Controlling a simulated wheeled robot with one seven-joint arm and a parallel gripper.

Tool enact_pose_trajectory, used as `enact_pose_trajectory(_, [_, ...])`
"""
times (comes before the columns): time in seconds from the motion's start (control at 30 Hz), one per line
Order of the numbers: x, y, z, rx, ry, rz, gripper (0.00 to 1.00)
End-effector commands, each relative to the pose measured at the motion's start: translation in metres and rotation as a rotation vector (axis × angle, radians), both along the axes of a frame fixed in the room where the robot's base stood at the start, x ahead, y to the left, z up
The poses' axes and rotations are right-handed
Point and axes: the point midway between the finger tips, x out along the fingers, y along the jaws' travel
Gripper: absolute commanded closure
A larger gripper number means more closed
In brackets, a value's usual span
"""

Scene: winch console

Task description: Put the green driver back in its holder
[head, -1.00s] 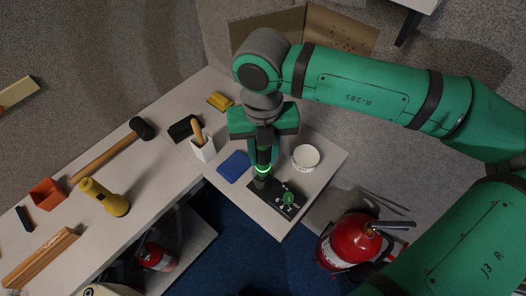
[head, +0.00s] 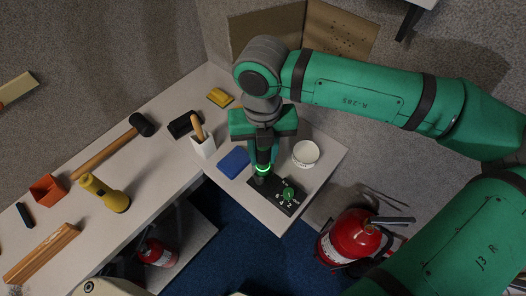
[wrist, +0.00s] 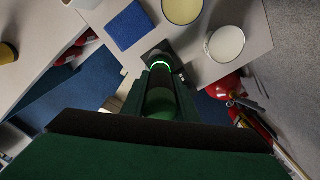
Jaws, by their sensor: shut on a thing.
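My gripper (head: 263,172) points down over the near end of the small table, its jaws shut on the green driver. In the wrist view the driver (wrist: 160,100) shows as a dark green cylinder between the fingers, with a bright green ring around the grip's lower end. A black block (head: 290,207) with a green knob-like part (head: 288,193) and small pale marks lies directly below and beside the fingertips. I take this block for the holder. The driver's lower end is mostly hidden, so I cannot tell whether it touches the block or enters it.
A red extinguisher (head: 352,240) stands on the floor by the table. A mallet (head: 110,148) and yellow torch (head: 105,193) lie left.

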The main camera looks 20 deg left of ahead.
Motion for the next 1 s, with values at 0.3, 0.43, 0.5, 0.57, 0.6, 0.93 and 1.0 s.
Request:
enact_pose_trajectory(0.3, [0.0, 0.0, -0.01, 0.0, 0.001, 0.0, 1.0])
enact_pose_trajectory(0.43, [0.0, 0.0, -0.012, 0.0, 0.0, 0.0, 1.0])
enact_pose_trajectory(0.5, [0.0, 0.0, -0.012, 0.0, 0.0, 0.0, 1.0])
enact_pose_trajectory(0.57, [0.0, 0.0, -0.012, 0.0, 0.0, 0.0, 1.0])
enact_pose_trajectory(0.6, [0.0, 0.0, -0.012, 0.0, 0.0, 0.0, 1.0])
enact_pose_trajectory(0.93, [0.0, 0.0, -0.012, 0.0, 0.0, 0.0, 0.52])
enact_pose_trajectory(1.0, [0.0, 0.0, -0.012, 0.0, 0.001, 0.0, 0.52])
